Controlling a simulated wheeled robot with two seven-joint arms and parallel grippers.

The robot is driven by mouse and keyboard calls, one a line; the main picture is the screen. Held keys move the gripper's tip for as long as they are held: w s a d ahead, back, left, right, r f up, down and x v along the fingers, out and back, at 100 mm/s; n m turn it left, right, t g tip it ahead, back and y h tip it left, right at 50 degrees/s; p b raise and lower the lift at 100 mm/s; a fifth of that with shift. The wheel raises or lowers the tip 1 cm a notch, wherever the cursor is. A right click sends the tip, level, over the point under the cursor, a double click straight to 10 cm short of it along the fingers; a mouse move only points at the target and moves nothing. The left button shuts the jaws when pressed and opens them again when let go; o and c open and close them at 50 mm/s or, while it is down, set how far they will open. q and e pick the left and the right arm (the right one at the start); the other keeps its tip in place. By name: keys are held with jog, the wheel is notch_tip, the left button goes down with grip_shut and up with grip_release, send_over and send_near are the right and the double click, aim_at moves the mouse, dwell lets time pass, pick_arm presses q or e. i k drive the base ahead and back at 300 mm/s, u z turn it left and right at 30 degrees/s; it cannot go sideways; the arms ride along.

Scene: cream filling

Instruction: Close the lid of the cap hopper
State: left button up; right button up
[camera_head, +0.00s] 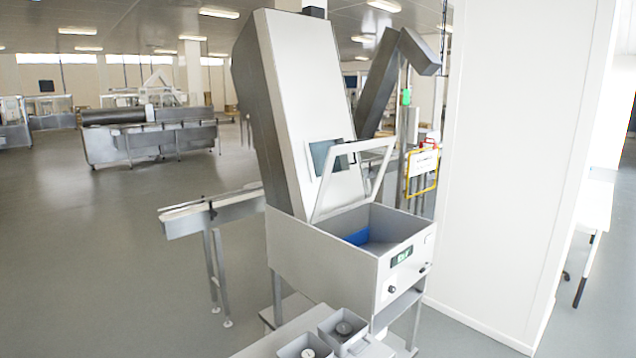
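The cap hopper (318,262) is a light grey open-topped box on legs, in the middle of the head view. Its lid (383,167) is a pale frame with a clear middle, raised and tilted up at the back of the box. Something blue (357,237) shows inside the hopper. A small display (401,256) and a knob are on its front right face. Neither of my grippers is in view.
A tall slanted housing (310,105) rises behind the hopper. A short conveyor (210,212) stands at its left. Grey trays with round parts (343,328) are at the bottom. A white column (510,160) stands at right. The floor at left is clear.

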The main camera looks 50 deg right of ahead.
aim_at(367, 144)
jog(key=u, duration=0.2)
jog(key=i, duration=3.2)
jog(key=z, duration=3.3)
